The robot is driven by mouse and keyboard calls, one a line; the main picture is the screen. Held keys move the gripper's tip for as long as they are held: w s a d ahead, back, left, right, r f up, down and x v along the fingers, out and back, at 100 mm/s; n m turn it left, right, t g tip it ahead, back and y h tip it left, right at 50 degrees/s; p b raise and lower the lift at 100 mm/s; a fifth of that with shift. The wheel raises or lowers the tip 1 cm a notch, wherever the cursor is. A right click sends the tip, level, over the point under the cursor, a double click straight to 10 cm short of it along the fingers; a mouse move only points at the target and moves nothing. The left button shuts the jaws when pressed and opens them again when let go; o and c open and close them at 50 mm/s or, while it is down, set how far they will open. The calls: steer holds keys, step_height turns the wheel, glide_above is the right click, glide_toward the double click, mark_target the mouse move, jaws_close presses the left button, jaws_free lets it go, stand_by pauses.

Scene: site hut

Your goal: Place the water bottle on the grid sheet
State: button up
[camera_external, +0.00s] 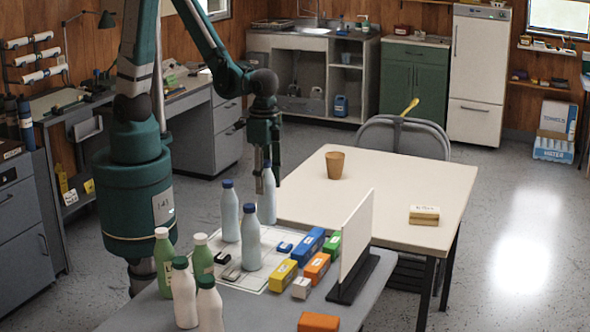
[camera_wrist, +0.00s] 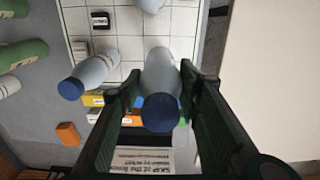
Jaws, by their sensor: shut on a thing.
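My gripper (camera_external: 265,167) is shut on a water bottle (camera_external: 268,198), pale with a blue cap. In the wrist view this bottle (camera_wrist: 161,72) sits between the two fingers (camera_wrist: 159,88), its base towards the white grid sheet (camera_wrist: 130,47). The frames do not clearly show whether the base touches the sheet. The grid sheet (camera_external: 238,280) lies on the grey table. Two similar blue-capped bottles stand nearby, one at the left (camera_external: 230,212) and one nearer the camera (camera_external: 251,240). Part of the sheet is hidden by bottles and blocks.
Green bottles (camera_external: 163,262) and white green-capped bottles (camera_external: 184,295) stand at the front left. Blue, yellow, orange and green boxes (camera_external: 309,247) lie right of the sheet, beside an upright white panel (camera_external: 357,238). A cream table (camera_external: 390,195) with a brown cup (camera_external: 335,165) stands behind.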

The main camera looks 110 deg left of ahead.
mark_target(265, 161)
steer(key=shift+f, duration=1.75)
steer(key=shift+f+b, duration=0.5)
steer(key=shift+f, duration=1.7)
steer(key=o, duration=1.1)
steer(key=shift+o, duration=0.2)
steer(key=shift+r, duration=0.2)
steer(key=shift+r+p, duration=0.85)
steer(key=shift+r, duration=5.1)
